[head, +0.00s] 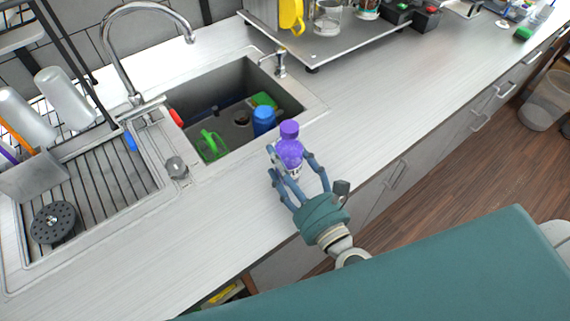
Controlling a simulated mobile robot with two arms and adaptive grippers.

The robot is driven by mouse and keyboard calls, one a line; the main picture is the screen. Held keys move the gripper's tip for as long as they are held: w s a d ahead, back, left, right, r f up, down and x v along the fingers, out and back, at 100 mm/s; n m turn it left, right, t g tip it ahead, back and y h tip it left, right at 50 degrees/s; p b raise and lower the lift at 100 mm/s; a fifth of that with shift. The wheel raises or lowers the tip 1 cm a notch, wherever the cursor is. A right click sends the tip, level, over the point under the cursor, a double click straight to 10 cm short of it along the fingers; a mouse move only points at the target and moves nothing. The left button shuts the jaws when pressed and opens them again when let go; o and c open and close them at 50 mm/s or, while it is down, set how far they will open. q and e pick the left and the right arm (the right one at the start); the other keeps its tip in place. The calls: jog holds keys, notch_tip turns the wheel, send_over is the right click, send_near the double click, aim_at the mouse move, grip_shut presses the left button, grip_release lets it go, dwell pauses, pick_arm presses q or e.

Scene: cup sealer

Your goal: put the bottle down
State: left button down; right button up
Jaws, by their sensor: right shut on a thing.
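A purple bottle (290,152) with a round purple cap is upright in my right gripper (291,170). The gripper's blue fingers are closed around its lower part and hide some of it. The bottle is over the light countertop (370,115), just beyond the front right corner of the sink. I cannot tell whether its base touches the counter. My left gripper is not in view.
A ribbed drainboard (95,185) lies to the left, and a raised shelf (345,45) stands behind.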

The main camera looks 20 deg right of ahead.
jog(key=shift+r, duration=0.1)
jog(key=o, duration=1.5)
jog(key=shift+r, duration=0.15)
jog(key=s+b, duration=0.2)
jog(key=s, duration=0.1)
jog(key=s+d+b, duration=0.1)
jog(key=s+b, duration=0.2)
jog(key=s, duration=0.1)
jog(key=s+d+f+b, duration=0.1)
jog(key=s+b, duration=0.1)
jog(key=s, duration=0.1)
jog(key=shift+s, duration=0.3)
jog(key=shift+s+d+r+b, duration=0.1)
jog(key=shift+s+r+b, duration=0.3)
jog(key=shift+s, duration=0.25)
